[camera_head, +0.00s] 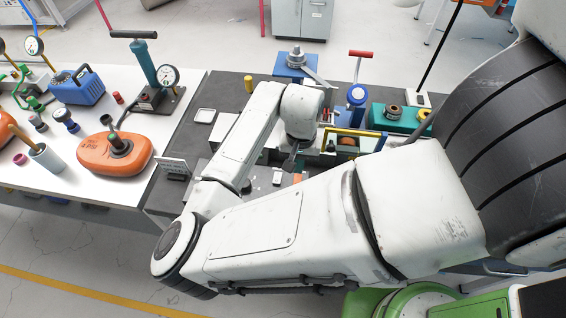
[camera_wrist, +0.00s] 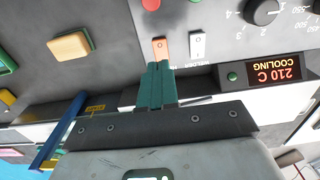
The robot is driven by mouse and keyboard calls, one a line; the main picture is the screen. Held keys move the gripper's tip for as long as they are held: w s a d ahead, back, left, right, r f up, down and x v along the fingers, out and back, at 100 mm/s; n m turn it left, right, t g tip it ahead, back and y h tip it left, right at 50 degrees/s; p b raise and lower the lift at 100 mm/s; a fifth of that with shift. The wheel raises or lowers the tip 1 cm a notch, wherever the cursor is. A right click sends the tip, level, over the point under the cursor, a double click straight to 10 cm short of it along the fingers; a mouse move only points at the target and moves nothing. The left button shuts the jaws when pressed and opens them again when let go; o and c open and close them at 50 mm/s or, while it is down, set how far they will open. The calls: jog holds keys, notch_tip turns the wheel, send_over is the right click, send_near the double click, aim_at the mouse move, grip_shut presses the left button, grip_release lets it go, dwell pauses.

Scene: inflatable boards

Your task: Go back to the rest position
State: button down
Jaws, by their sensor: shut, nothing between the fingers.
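My gripper (camera_wrist: 158,68) shows in the wrist view with its two teal fingers together and nothing between them. Its fingertips are just below an orange rocker switch (camera_wrist: 160,48) on a grey control panel; I cannot tell if they touch it. In the head view my arm reaches over the dark bench, bent at the elbow, with my gripper (camera_head: 291,163) low over the equipment there, small and partly hidden by my own arm.
A blue-yellow frame (camera_head: 354,133) stands near my gripper. An orange inflatable (camera_head: 92,154) lies on the white table (camera_head: 60,190) at left.

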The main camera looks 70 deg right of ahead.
jog(key=w+d+r+n+t+h+b, duration=0.1)
jog(key=w+d+r+n+h+b, duration=0.35)
jog(key=d+r, duration=0.6)
jog(key=a+f+n, duration=0.2)
jog(key=a+f, duration=0.1)
jog(key=a, duration=0.1)
jog(key=w+a+f+n+t, duration=0.1)
jog(key=a+f+n, duration=0.2)
jog(key=a+f, duration=0.1)
jog(key=w+a+f+n, duration=0.1)
jog(key=a+f+n, duration=0.1)
jog(key=a+f, duration=0.2)
jog(key=shift+w+n+t, duration=0.2)
jog(key=shift+n+t, duration=0.1)
jog(key=shift+n, duration=0.05)
jog(key=a+f, duration=0.1)
jog(key=a, duration=0.1)
jog(key=s+a+f+n+y, duration=0.1)
jog(key=a+f, duration=0.1)
jog(key=s+a+f+y, duration=0.1)
jog(key=a, duration=0.2)
jog(key=shift+s+f+n, duration=0.2)
jog(key=shift+f+n, duration=0.05)
jog(key=shift+n, duration=0.15)
jog(key=s+a+f+n+g+y+b, duration=0.1)
jog(key=s+a+f, duration=0.3)
jog(key=a, duration=0.5)
jog(key=shift+s+a+f+n+g+y, duration=0.15)
jog(key=shift+s+a+n+g+y, duration=0.15)
jog(key=shift+y, duration=0.35)
